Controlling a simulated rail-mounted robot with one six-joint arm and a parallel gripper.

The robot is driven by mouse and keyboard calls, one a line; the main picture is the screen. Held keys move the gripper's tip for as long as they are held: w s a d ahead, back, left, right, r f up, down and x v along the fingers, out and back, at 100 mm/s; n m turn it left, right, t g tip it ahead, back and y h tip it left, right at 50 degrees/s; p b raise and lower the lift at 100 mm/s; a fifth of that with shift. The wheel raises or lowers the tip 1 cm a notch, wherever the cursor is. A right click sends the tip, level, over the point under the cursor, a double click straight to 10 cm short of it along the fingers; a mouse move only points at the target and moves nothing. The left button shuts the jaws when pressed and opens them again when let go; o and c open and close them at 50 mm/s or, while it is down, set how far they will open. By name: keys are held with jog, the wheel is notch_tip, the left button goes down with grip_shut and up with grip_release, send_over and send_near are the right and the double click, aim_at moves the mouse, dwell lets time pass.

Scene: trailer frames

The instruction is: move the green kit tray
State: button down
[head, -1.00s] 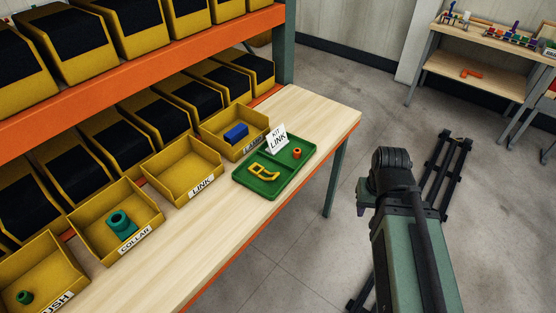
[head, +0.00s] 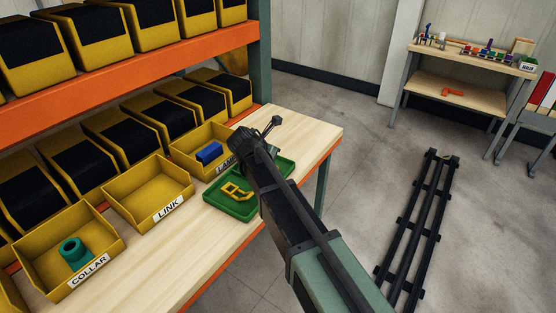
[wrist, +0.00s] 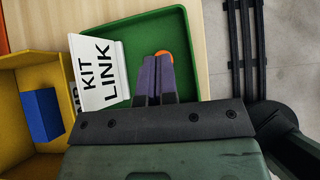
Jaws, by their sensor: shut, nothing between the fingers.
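The green kit tray (head: 221,202) lies on the wooden bench next to the yellow bins, partly hidden behind my arm in the head view. A yellow link part (head: 237,191) lies in it. In the wrist view the tray (wrist: 170,30) shows with a white "KIT LINK" card (wrist: 98,72) at its left side and an orange part (wrist: 163,55) partly hidden behind my fingertips. My gripper (wrist: 157,62) is shut and empty, over the tray; its height above it is hard to tell. In the head view my arm hides most of the gripper.
A yellow bin with a blue block (head: 209,152) stands beside the tray. The LINK bin (head: 148,192) is empty, and the COLLAR bin holds a teal collar (head: 75,253). The orange shelf beam (head: 130,58) runs above. Bare bench top (head: 310,130) lies beyond the tray.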

aim_at(286, 161)
jog(key=b+x, duration=0.7)
jog(key=x, duration=0.3)
jog(key=shift+a, duration=0.1)
